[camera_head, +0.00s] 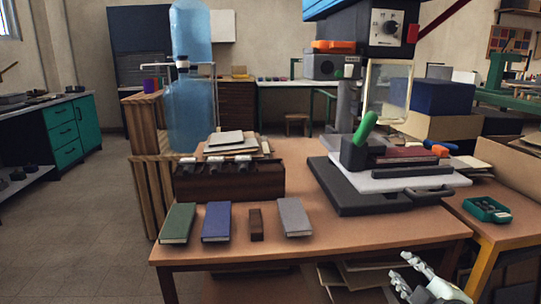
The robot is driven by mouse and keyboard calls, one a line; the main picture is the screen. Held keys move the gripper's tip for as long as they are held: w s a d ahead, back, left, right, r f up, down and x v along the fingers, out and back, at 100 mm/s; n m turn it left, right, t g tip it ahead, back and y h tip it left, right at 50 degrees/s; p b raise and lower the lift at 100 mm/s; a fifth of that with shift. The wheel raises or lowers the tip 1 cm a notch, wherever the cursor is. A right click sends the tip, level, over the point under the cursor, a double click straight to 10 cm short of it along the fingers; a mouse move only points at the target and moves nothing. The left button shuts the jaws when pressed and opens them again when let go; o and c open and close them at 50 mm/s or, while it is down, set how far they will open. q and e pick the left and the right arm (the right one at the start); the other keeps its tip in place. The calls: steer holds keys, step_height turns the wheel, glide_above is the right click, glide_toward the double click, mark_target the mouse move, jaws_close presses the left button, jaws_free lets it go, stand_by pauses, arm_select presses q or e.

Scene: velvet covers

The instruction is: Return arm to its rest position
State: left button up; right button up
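My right gripper (410,282) shows at the bottom right, in front of and below the front edge of the wooden table (330,238). Its light-coloured fingers appear spread apart, with nothing visible between them. It is apart from everything on the table. My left gripper is not in view. On the table's front part lie a green book (178,223), a blue book (217,222), a small brown block (256,224) and a grey book (294,217).
A dark wooden box (230,186) stands behind the books. A machine with a black base (375,204) and a green handle (365,127) fills the table's right side. A second table holds a teal tray (487,210). Floor (75,230) at left is clear.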

steer(key=s+f+m+g+h, duration=0.1)
steer(key=s+f+m+g, duration=0.3)
steer(key=f, duration=0.7)
steer(key=s+f+m+g+h, duration=0.1)
steer(key=s+f+m+g, duration=0.2)
steer(key=s+f, duration=0.55)
steer(key=s+a+f+m+g, duration=0.1)
steer(key=s+f+g, duration=0.1)
steer(key=s+f, duration=0.3)
steer(key=s+a+f+m+g+y, duration=0.1)
steer(key=s+a+f+m+g, duration=0.1)
steer(key=s+f, duration=0.4)
step_height(320, 180, down, 3)
steer(key=shift+r+g, duration=0.15)
steer(key=shift+g, duration=0.15)
